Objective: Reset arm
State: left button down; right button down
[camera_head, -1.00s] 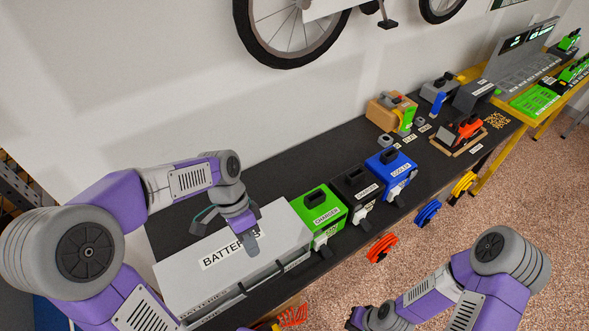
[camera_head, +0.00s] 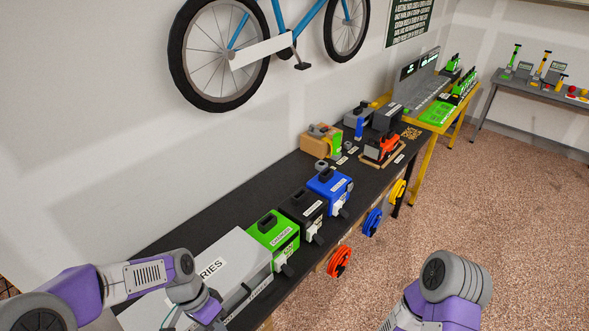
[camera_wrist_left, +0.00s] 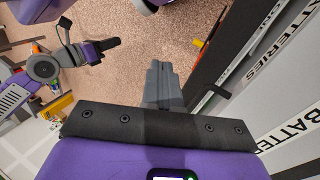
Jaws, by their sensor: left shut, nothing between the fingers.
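My left gripper (camera_head: 207,312) is at the bottom of the head view, beside the long grey chest (camera_head: 237,243) with the BATTERIES label. In the left wrist view its grey fingers (camera_wrist_left: 164,85) are together, with nothing between them, over the speckled floor. The chest's labelled edge runs along the right of that view. My right arm (camera_head: 440,295) shows at the bottom right of the head view, its gripper cut off there.
The dark bench (camera_head: 200,222) holds the green charger (camera_head: 273,233), a black box (camera_head: 304,208) and a blue box (camera_head: 330,186). Red (camera_head: 340,262), blue (camera_head: 373,222) and yellow (camera_head: 397,191) reels hang on its front. The floor (camera_head: 480,205) to the right is open.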

pick_arm(q)
jog(key=s+d+f+n+t+b, duration=0.1)
jog(key=s+d+f+n+b, duration=0.1)
jog(key=f, duration=0.8)
jog(key=s+d+f+n+t+b, duration=0.1)
jog(key=s+d+f+n+b, duration=0.1)
jog(key=f, duration=0.8)
jog(key=s+d+f+n+t+b, duration=0.1)
jog(key=d+f+n, duration=0.3)
jog(key=f, duration=0.6)
jog(key=shift+s+n+b, duration=0.5)
jog(key=shift+s+b, duration=0.1)
jog(key=shift+s, duration=0.05)
jog(key=shift+f, duration=0.1)
